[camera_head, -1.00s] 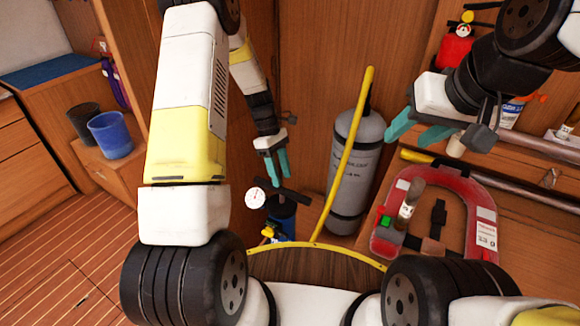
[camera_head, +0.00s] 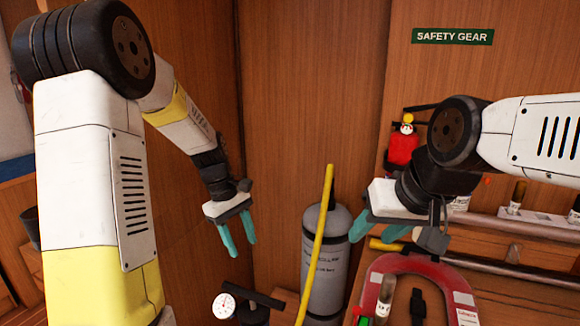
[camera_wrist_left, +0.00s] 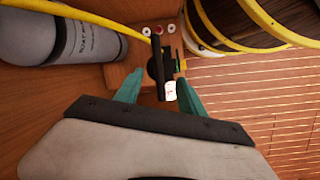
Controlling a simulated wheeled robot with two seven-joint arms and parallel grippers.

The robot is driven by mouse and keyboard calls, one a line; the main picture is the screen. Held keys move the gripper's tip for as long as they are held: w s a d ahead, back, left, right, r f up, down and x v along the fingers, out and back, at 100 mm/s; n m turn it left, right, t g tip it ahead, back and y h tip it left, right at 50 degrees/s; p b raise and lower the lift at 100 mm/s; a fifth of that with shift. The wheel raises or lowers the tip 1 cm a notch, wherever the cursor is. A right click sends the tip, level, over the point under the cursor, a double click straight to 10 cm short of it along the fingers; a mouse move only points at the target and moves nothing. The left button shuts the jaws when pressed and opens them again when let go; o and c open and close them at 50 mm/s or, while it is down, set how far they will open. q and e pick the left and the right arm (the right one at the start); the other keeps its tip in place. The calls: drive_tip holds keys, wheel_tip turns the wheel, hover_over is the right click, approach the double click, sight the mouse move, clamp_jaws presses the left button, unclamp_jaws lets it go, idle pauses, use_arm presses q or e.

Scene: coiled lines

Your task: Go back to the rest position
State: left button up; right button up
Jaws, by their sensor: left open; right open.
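My left gripper (camera_head: 237,238) hangs in the air in front of the wooden wall, left of the grey cylinder. Its teal fingers are apart and nothing is between them. In the left wrist view its fingers (camera_wrist_left: 157,92) show open, with the pump and floor well beyond them. My right gripper (camera_head: 374,236) is in the air to the right of the grey cylinder, above the red horseshoe-shaped ring. Its teal fingers are apart and hold nothing.
The grey cylinder (camera_head: 326,262) stands at the wall with a yellow pole (camera_head: 318,240) before it. A gauge (camera_head: 223,306) is at the bottom. The red ring (camera_head: 449,283) lies at lower right. A red extinguisher (camera_head: 403,149) hangs under a "SAFETY GEAR" sign (camera_head: 452,36). A rail (camera_head: 500,263) runs at right.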

use_arm(q)
drive_tip(key=s+a+r+m+t, duration=0.1)
drive_tip(key=s+r+m+t, duration=0.6)
drive_tip(key=s+r, duration=0.8)
drive_tip(key=s+m, duration=0.3)
drive_tip(key=shift+a+y, duration=0.2)
drive_tip(key=shift+y, duration=0.1)
idle(0.4)
